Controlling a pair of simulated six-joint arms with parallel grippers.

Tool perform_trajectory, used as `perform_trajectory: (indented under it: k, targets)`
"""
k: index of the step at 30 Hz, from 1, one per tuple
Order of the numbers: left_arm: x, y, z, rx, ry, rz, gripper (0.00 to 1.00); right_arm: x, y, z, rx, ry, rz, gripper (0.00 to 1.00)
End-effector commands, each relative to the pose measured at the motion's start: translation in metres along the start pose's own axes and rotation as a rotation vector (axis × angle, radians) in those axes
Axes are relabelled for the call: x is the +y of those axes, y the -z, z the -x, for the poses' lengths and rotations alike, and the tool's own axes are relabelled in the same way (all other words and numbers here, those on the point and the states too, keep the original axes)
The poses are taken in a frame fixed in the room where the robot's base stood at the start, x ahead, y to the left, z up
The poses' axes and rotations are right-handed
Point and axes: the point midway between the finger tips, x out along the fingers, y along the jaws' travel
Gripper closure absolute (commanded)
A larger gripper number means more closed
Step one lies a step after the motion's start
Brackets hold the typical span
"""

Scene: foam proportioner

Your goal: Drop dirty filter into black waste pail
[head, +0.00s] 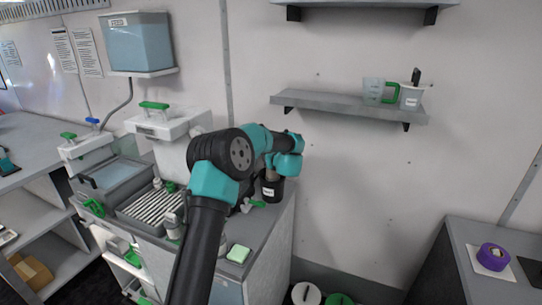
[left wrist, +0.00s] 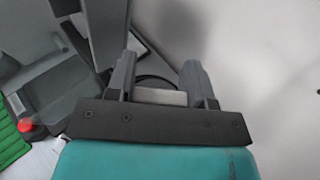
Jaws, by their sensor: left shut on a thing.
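The black waste pail (head: 272,190) with a white label stands on the counter near its right edge, below my left wrist in the head view. My left gripper (left wrist: 160,72) is shut on a pale grey piece (left wrist: 160,97), which looks like the dirty filter. In the head view a small brownish part (head: 271,173) shows just above the pail's mouth, below the wrist. A dark curved rim (left wrist: 155,78) shows beyond the fingers in the left wrist view. How deep the filter sits in the pail is hidden. My right gripper is not in view.
A green-handled part (head: 256,203) is close to the pail. A ribbed tray (head: 152,207) is to the left. A wall shelf (head: 345,106) holds a jug and a cup.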

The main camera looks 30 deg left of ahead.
Motion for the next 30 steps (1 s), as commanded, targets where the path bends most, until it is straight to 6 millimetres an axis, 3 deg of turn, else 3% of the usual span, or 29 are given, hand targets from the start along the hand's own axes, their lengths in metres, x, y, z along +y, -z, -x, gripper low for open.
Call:
perform_trajectory:
  k: [3, 4, 12, 30]
  targets:
    - [0.0000, -0.0002, 0.0001, 0.000, 0.000, 0.000, 0.93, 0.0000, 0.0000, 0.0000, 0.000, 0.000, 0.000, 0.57]
    - [0.0000, -0.0001, 0.0000, 0.000, 0.000, 0.000, 0.49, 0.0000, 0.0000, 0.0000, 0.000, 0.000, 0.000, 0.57]
    - [0.0000, -0.0003, 0.0001, 0.000, 0.000, 0.000, 0.23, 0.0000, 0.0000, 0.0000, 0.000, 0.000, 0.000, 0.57]
    - [0.0000, -0.0011, 0.0003, 0.000, 0.000, 0.000, 0.22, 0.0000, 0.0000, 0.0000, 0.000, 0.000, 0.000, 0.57]
